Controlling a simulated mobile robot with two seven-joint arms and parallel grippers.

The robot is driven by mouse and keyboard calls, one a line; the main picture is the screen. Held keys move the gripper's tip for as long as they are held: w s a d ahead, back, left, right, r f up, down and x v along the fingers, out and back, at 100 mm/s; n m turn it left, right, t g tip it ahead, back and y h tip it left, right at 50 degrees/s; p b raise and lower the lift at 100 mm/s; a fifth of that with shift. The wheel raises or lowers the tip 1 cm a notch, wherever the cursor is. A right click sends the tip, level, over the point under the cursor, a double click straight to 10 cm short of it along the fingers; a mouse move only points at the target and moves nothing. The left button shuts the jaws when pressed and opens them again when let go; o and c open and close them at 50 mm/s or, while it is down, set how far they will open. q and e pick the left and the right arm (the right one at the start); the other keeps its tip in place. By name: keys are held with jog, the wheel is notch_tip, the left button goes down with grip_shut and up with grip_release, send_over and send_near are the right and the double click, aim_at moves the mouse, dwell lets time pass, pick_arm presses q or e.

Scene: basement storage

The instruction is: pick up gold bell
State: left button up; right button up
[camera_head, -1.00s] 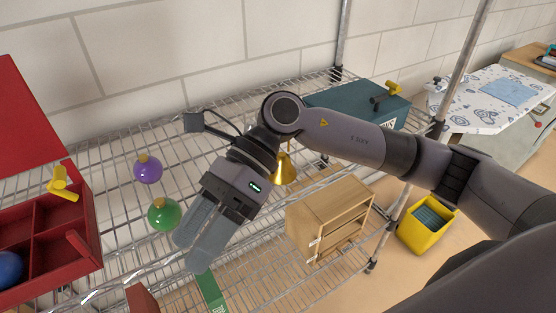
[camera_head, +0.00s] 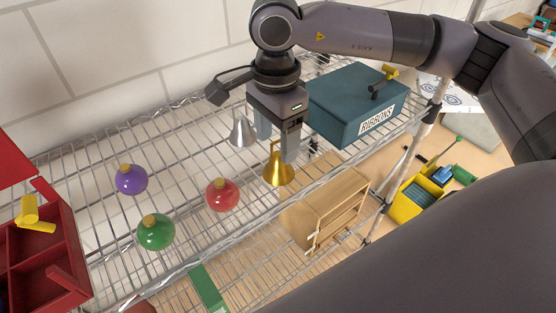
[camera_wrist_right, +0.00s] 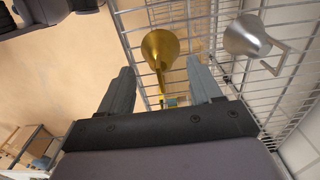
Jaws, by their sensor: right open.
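The gold bell (camera_head: 278,168) stands upright on the wire shelf, near its front edge. It also shows in the right wrist view (camera_wrist_right: 159,47), ahead of and roughly between the fingers. My right gripper (camera_head: 278,146) is open and empty, pointing down just above and behind the bell, with one finger close beside the bell's handle. My left gripper is not in view.
Red (camera_head: 222,195), green (camera_head: 156,231) and purple (camera_head: 131,179) ornaments sit left on the wire shelf (camera_head: 190,150). A teal RIBBONS box (camera_head: 345,110) stands close on the right. A red compartment box (camera_head: 75,250) is at far left. A wooden cabinet (camera_head: 325,205) is lower down.

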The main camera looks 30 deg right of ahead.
aim_at(279, 158)
jog(key=shift+f, duration=1.55)
jog(key=c, duration=0.7)
jog(key=shift+r, duration=0.15)
